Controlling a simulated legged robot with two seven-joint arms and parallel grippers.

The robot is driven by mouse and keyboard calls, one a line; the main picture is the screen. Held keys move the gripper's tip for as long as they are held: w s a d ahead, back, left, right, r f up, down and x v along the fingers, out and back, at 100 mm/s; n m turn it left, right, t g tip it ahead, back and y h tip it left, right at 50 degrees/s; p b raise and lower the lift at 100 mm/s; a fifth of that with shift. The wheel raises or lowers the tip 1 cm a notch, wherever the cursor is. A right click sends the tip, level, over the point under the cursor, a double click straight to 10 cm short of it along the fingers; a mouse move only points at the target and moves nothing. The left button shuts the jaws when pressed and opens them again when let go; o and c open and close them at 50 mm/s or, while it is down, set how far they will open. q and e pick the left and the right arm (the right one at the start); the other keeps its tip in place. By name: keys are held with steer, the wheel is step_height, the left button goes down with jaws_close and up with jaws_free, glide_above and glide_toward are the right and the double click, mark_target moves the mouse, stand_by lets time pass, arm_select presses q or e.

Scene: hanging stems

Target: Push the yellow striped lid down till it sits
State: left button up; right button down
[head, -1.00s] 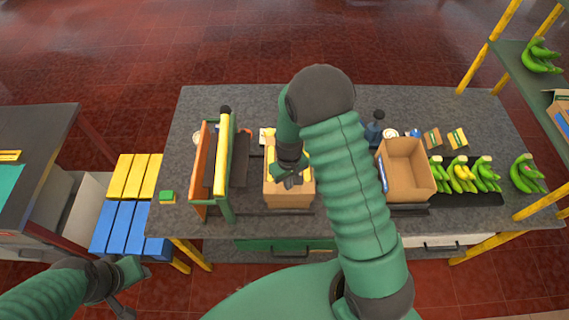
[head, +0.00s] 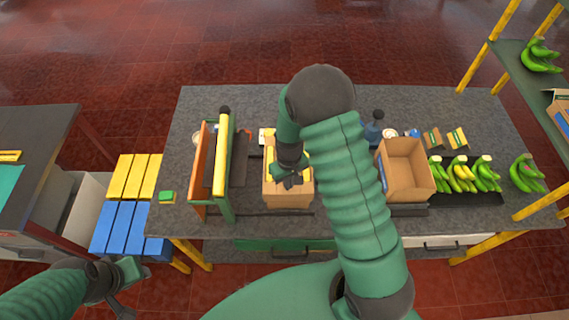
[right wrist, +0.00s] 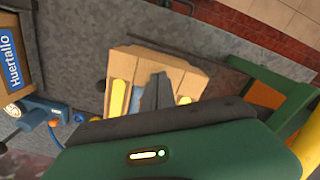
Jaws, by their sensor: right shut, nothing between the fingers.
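The lid with yellow stripes (head: 273,172) lies on top of a cardboard box (head: 288,201) at the middle of the bench; my right arm hides part of it. Its stripes also show in the right wrist view (right wrist: 119,98). My right gripper (head: 292,181) is shut and empty, with its tip at the lid's top. I cannot tell for sure whether it touches, or whether the lid is fully seated. My left gripper (head: 126,290) hangs at the lower left, away from the bench; its jaw state is unclear.
A green, yellow and orange rack (head: 222,165) stands left of the box. An open, empty carton (head: 405,170) stands to the right. Green bananas (head: 464,175) lie on a dark mat farther right. Yellow and blue slatted crates (head: 127,205) stand off the bench's left end.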

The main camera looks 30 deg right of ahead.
steer(key=shift+f+b, duration=0.6)
steer(key=shift+f, duration=0.2)
steer(key=shift+s+f, duration=0.1)
stand_by(1.0)
steer(key=shift+f, duration=0.15)
stand_by(0.5)
steer(key=shift+f+b, duration=0.3)
steer(key=shift+b, duration=0.05)
stand_by(1.4)
